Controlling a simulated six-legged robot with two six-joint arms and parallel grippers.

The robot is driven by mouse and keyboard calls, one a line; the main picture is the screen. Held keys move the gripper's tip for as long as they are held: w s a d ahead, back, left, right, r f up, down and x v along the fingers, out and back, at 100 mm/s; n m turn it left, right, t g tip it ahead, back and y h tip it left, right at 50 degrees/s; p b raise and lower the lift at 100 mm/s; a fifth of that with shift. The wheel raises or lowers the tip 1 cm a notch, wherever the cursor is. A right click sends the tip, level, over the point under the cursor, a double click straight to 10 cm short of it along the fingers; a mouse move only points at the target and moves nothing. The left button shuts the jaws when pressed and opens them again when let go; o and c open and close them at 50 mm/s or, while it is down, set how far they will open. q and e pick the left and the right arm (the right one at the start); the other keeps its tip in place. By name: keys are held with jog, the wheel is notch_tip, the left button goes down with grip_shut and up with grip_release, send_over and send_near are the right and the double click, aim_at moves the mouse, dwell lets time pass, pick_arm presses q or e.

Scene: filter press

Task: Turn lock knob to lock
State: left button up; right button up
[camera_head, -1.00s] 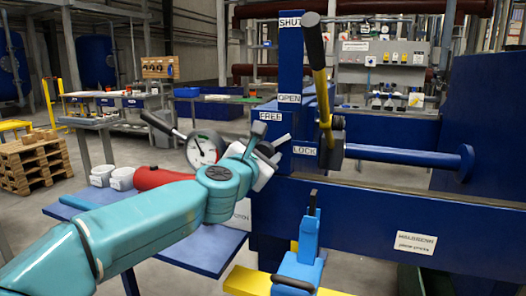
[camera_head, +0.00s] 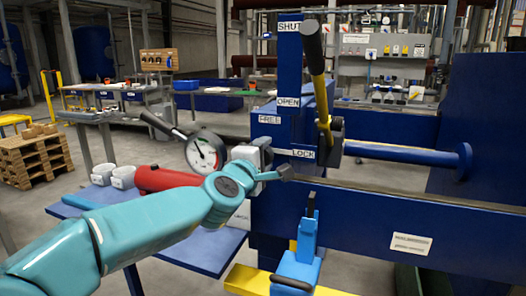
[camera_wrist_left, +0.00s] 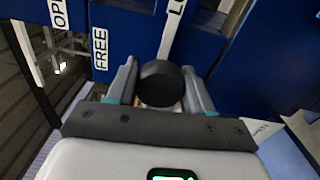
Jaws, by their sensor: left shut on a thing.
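The lock knob (camera_wrist_left: 162,83) is a round black knob between the fingers of my left gripper (camera_wrist_left: 161,72) in the left wrist view. The gripper is shut on it, one finger on each side. A pale bar (camera_wrist_left: 172,38) runs from behind the knob towards a partly cut-off label starting with L; the FREE label (camera_wrist_left: 100,48) is to the left. In the head view my left gripper (camera_head: 280,173) is at the blue press housing, below the FREE label (camera_head: 270,119) and left of the LOCK label (camera_head: 303,153). The knob is hidden there by my wrist. My right gripper is not in view.
A black-and-yellow lever (camera_head: 318,75) stands upright beside the SHUT and OPEN scale. A dial gauge (camera_head: 205,152) and a red cylinder (camera_head: 163,179) are left of my wrist. A blue clamp-like part (camera_head: 298,262) stands below on a yellow bar (camera_head: 245,280).

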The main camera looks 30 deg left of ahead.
pick_arm(q)
jog(key=m+p, duration=0.1)
jog(key=m, duration=0.3)
jog(key=shift+r, duration=0.15)
jog(key=shift+m+p, duration=0.5)
jog(key=shift+m, duration=0.5)
jog(key=shift+f, duration=0.2)
jog(key=o, duration=1)
jog(key=shift+o, duration=0.2)
jog(key=shift+s, duration=0.1)
jog(key=p+v, duration=0.2)
jog(key=v, duration=1.4)
